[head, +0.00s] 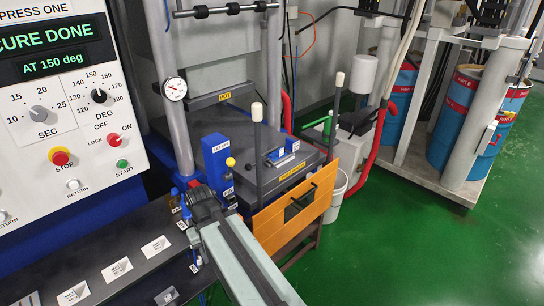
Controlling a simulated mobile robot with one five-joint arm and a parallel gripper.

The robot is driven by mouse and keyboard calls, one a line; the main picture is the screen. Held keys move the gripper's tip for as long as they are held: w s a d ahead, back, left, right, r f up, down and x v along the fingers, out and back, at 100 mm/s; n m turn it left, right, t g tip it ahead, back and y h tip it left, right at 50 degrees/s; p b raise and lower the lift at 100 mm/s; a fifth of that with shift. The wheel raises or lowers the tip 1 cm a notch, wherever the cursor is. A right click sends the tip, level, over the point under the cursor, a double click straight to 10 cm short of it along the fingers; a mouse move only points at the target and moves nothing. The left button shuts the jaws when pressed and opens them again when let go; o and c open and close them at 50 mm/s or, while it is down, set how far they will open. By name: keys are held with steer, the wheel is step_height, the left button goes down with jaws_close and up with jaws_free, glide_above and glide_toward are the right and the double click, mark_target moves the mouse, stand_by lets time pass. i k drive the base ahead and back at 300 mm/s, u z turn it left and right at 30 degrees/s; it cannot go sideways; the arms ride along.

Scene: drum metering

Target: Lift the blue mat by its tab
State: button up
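A small blue piece (284,158), which seems to be the blue mat, shows in a dark frame on the press's lower plate (250,185). It is partly hidden by the frame, and I cannot make out its tab. My arm reaches up from the bottom edge, and its dark end, my gripper (203,205), is in front of the press, left of and nearer than the blue piece. It appears apart from that piece. Its fingertips are too unclear to tell open from shut, and I see nothing held.
The control panel (70,110) reads "CURE DONE". A blue post (215,160) and an orange guard (295,208) stand before the press; a plate above is marked HOT. Several labelled cards lie on the dark bench (40,275). Drums (455,105) stand right; green floor (420,260) is clear.

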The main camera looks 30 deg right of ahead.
mark_target(274, 155)
steer(key=u, duration=3.25)
steer(key=k, duration=2.2)
steer(key=z, duration=0.85)
